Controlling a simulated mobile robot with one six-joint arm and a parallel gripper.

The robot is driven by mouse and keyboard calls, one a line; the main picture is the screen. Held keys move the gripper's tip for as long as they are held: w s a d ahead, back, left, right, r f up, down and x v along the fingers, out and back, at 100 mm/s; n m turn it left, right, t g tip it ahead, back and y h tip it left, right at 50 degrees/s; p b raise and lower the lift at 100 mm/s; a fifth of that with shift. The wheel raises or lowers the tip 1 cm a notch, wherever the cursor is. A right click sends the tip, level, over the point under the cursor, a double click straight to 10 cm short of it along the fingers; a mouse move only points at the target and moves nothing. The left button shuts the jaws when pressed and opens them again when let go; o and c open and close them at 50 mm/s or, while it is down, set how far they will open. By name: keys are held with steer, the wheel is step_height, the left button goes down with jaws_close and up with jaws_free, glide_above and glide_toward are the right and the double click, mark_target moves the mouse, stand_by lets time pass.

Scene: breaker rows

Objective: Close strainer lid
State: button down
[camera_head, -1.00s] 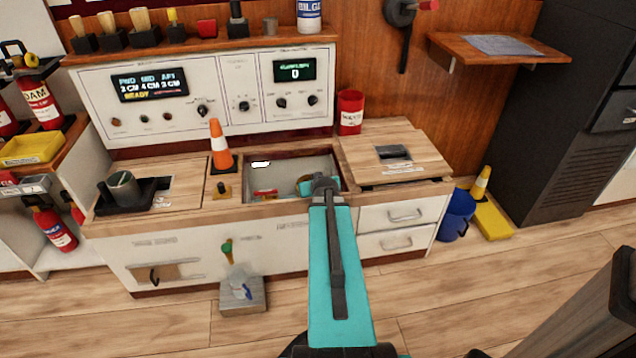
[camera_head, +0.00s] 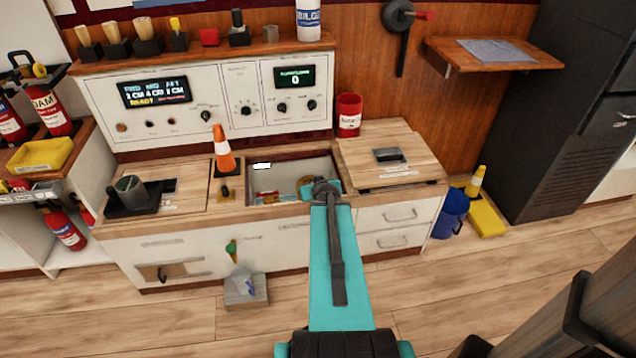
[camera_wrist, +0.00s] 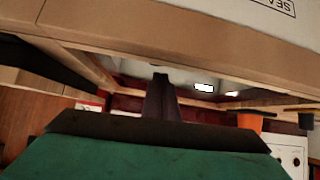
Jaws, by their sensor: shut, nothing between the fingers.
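An open rectangular well (camera_head: 328,166) is sunk in the wooden counter. A red item (camera_head: 268,195) and part of a yellowish round item (camera_head: 305,183) show inside it; I cannot tell for sure whether either is the strainer or its lid. A wooden panel with a dark recessed grip (camera_head: 418,152) lies on the counter just right of the well. My teal arm reaches to the well's front right corner, hiding part of it. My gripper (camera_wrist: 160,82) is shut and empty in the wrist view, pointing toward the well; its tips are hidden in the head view.
A dark holder with a cup (camera_head: 130,190) is further left. A red can (camera_head: 349,115) stands behind the right panel. The control panel (camera_head: 225,120) rises behind. Drawers (camera_head: 400,215) are below the counter.

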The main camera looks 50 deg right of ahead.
steer(key=shift+s+a+r+p, duration=0.2)
steer(key=shift+s+r+p, duration=0.25)
steer(key=shift+p, duration=1)
steer(key=shift+s+a+r+p, duration=0.1)
steer(key=shift+r+p, duration=0.1)
steer(key=shift+p, duration=0.45)
steer(key=p+v, duration=0.4)
steer(key=p, duration=0.4)
steer(key=shift+r, duration=0.25)
steer(key=shift+s+a+r+p, duration=0.15)
steer(key=shift+s+a+p, duration=0.1)
steer(key=shift+p, duration=0.6)
